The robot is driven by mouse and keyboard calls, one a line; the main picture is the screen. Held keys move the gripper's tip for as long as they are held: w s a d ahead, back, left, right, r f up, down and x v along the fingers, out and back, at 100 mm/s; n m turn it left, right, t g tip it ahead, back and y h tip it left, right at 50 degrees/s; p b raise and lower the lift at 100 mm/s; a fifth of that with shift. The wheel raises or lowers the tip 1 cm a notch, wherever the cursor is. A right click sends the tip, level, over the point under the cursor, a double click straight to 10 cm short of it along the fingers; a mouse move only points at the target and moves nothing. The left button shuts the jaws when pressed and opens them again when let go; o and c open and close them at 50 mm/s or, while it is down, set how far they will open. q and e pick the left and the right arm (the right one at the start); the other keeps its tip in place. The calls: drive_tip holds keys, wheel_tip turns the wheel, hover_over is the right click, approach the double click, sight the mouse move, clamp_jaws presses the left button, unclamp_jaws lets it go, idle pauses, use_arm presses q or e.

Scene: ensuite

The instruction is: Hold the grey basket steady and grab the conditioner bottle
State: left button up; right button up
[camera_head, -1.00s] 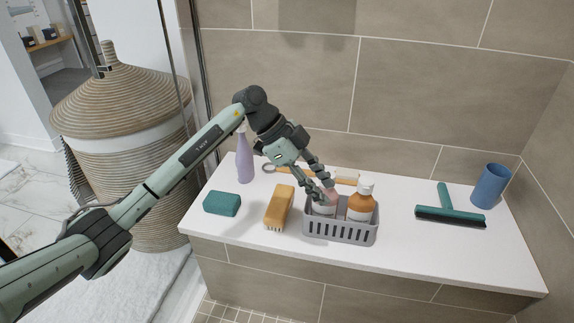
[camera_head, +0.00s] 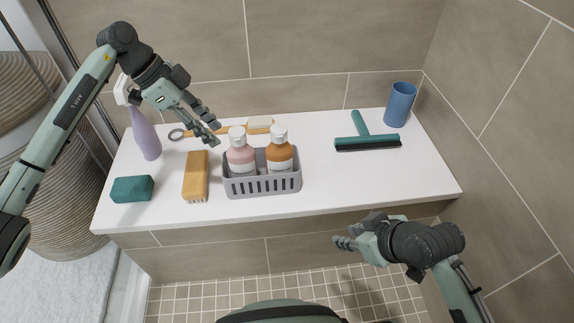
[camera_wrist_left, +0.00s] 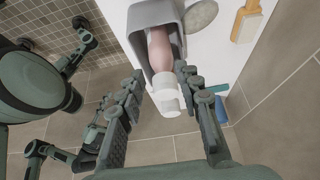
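The grey basket (camera_head: 262,186) stands on the white ledge with a pink bottle (camera_head: 241,160) at its left and an amber bottle (camera_head: 279,158) at its right, both upright with white caps. I cannot read which one is conditioner. My left gripper (camera_head: 212,133) is above and left of the pink bottle, apart from it. In the left wrist view its fingers (camera_wrist_left: 160,92) are open, with the pink bottle (camera_wrist_left: 160,50) and its cap beyond them. My right gripper (camera_head: 341,242) is empty, below the ledge's front edge and right of the basket; its finger opening is unclear.
A yellow brush (camera_head: 196,176), teal sponge (camera_head: 132,189) and lilac spray bottle (camera_head: 146,135) stand left of the basket. A wooden-handled brush (camera_head: 205,131) lies behind. A teal squeegee (camera_head: 366,139) and blue cup (camera_head: 401,105) are at right. The ledge's right front (camera_head: 385,178) is clear.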

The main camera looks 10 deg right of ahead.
drive_tip(key=w+a+n+g+y, duration=0.1)
drive_tip(key=w+a+n+y, duration=0.4)
drive_tip(key=w+a, duration=0.25)
drive_tip(key=n+y, duration=0.3)
drive_tip(key=y, duration=0.2)
approach(264, 184)
wheel_tip(264, 184, up, 3)
drive_tip(key=a, duration=0.2)
drive_tip(key=x, duration=0.8)
drive_tip(key=shift+w+d, duration=0.15)
drive_tip(key=shift+w, duration=0.05)
drive_tip(key=shift+c, duration=0.2)
clamp_jaws()
